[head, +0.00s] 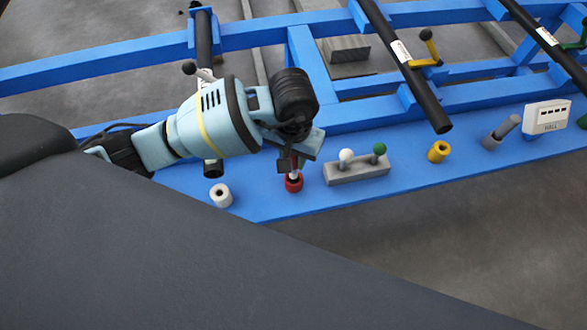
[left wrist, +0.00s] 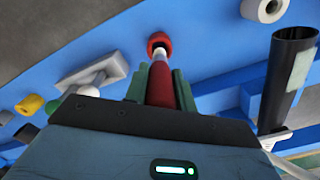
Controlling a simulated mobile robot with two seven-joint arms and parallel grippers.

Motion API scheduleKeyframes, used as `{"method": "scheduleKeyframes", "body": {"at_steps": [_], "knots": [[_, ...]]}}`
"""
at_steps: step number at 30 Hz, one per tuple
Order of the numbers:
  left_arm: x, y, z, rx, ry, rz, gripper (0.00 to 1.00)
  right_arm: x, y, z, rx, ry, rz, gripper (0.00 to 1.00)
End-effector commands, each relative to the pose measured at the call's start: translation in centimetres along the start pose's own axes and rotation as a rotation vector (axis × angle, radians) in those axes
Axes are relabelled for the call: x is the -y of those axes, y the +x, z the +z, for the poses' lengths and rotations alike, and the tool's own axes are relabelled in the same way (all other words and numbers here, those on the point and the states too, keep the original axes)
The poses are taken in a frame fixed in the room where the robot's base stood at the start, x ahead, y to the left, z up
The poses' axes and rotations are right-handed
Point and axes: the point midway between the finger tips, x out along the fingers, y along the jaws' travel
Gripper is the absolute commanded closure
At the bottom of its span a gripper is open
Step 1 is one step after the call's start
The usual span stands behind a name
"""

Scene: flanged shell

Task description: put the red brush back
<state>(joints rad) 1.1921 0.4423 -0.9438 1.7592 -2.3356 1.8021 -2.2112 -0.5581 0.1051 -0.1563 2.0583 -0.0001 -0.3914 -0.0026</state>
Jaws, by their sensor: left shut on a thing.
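My left gripper (head: 292,163) is shut on the red brush (left wrist: 161,84), its fingers on either side of the red handle in the left wrist view. The brush points down at the red holder (head: 293,184), a short ring on the blue ledge. The pale end of the brush meets the holder's mouth in both views; how deep it sits, if at all, I cannot tell. The red holder also shows in the left wrist view (left wrist: 159,42). In the head view the gripper hides most of the brush. My right gripper is not in view.
A grey block with a white and a green knob (head: 357,169) stands just right of the red holder. A white holder (head: 221,196) is at its left, a yellow holder (head: 438,151) farther right. Black tubes (head: 405,65) cross the blue frame (head: 450,100) behind.

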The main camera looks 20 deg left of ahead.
Motion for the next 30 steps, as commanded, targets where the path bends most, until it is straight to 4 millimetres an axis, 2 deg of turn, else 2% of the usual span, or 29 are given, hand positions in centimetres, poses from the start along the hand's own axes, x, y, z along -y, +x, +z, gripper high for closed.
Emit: {"method": "scheduleKeyframes", "body": {"at_steps": [3,11,19,30], "knots": [[-0.1,1.1,0.0,-0.001,-0.001,0.002,0.97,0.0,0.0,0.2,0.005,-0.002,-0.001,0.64],[-0.1,1.8,0.0,0.001,0.000,0.002,0.97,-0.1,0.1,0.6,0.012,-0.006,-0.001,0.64],[-0.1,4.9,0.0,0.000,-0.001,0.002,0.97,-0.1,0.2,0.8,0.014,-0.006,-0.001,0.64],[0.0,5.3,-0.1,-0.002,0.001,0.001,0.97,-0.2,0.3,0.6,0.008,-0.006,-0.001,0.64]]}}
